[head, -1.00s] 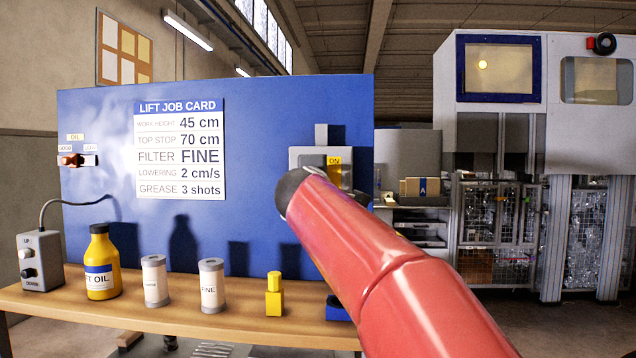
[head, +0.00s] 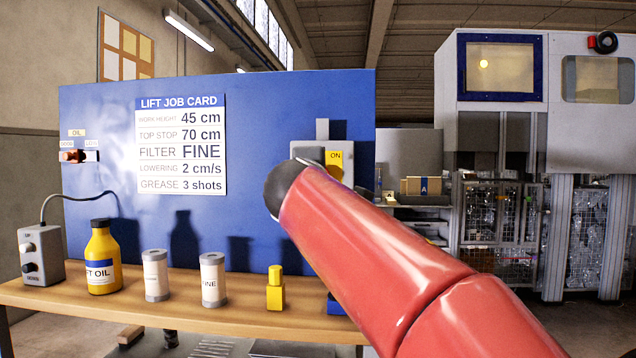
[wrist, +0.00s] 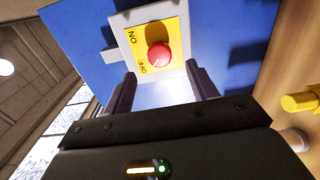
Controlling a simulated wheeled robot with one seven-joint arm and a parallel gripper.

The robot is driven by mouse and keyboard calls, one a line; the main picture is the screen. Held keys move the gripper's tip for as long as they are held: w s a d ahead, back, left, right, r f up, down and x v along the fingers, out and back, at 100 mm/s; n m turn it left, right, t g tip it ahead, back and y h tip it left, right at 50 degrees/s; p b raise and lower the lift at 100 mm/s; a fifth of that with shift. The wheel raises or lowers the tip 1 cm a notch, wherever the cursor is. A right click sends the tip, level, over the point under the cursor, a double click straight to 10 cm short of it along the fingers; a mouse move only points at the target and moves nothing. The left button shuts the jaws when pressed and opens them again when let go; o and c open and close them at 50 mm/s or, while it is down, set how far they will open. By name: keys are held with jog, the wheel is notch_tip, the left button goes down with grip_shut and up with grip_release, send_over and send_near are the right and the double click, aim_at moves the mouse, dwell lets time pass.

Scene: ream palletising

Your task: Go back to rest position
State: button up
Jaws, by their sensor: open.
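My gripper (wrist: 162,84) is open in the wrist view, with nothing between its two dark fingers. Beyond the fingertips is a grey switch box with a yellow plate (wrist: 138,44) marked ON and OFF and a round red knob (wrist: 158,56). I cannot tell the exact gap between fingers and box. In the head view my red arm reaches in from the lower right and covers part of the switch box (head: 305,150) on the blue board; the knob and the gripper fingers are hidden there.
The blue board (head: 100,210) carries a job card (head: 180,145) and an oil switch (head: 78,156). On the wooden bench (head: 200,318) stand a control box (head: 42,256), an oil bottle (head: 103,258), two canisters (head: 156,275) (head: 213,280) and a yellow block (head: 275,290). Machines (head: 500,130) stand at right.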

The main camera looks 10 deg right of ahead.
jog(key=shift+v, duration=1.05)
jog(key=s+d+f+m+g+y+p, duration=0.1)
jog(key=s+d+f+m+g, duration=0.25)
jog(key=s+f, duration=0.55)
jog(key=s+d+f+m+g+y, duration=0.15)
jog(key=s+f+m+g, duration=0.35)
jog(key=f, duration=0.7)
jog(key=s+a+f+m+g+y, duration=0.1)
jog(key=s+f+m, duration=0.2)
jog(key=s+f, duration=0.4)
jog(key=s+a+f+m+g+y+p, duration=0.1)
jog(key=s+f+m+g+y, duration=0.1)
jog(key=s+f, duration=0.6)
notch_tip(320, 180, down, 2)
jog(key=shift+f+m, duration=0.15)
jog(key=shift+m, duration=0.4)
